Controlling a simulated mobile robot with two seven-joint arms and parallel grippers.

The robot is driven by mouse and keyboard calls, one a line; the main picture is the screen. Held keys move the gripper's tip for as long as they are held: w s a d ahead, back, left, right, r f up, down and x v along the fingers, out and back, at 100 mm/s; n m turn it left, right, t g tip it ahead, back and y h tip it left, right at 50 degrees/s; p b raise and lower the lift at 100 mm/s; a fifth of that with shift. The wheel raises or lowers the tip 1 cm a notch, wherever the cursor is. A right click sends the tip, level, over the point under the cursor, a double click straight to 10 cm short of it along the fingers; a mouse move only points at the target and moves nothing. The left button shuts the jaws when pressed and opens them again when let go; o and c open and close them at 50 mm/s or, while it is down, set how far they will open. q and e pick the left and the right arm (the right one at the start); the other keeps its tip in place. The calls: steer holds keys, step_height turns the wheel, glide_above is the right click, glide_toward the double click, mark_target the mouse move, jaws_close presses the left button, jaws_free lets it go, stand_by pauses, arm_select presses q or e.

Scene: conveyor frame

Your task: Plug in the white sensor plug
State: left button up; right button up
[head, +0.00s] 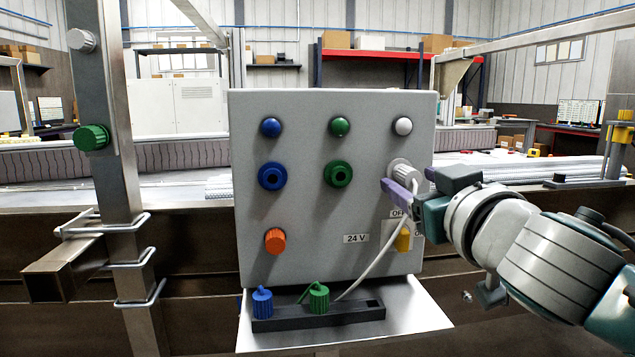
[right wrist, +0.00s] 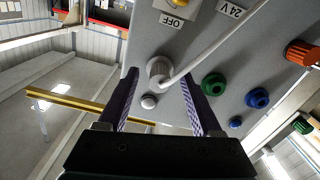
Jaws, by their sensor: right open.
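The white sensor plug (head: 400,170) is at the panel of the grey box (head: 305,215), below the white lamp (head: 403,126), where its socket would be. Its white cable (head: 377,255) runs down to the black rack. In the right wrist view the plug (right wrist: 158,70) sits against the panel between my fingers, with a gap to each side. My right gripper (right wrist: 160,95) is open around it and not closed on it; its purple fingers also show in the head view (head: 398,190). How deep the plug sits is hidden. My left gripper is not in view.
Blue (head: 272,176) and green (head: 338,174) sockets are on the panel. A blue plug (head: 262,302) and green plug (head: 319,298) stand in the black rack (head: 345,314). A yellow switch (head: 403,240) is close below my gripper. An orange knob (head: 275,240) is lower left.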

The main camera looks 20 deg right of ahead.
steer(key=v, duration=0.9)
steer(key=shift+s, duration=0.4)
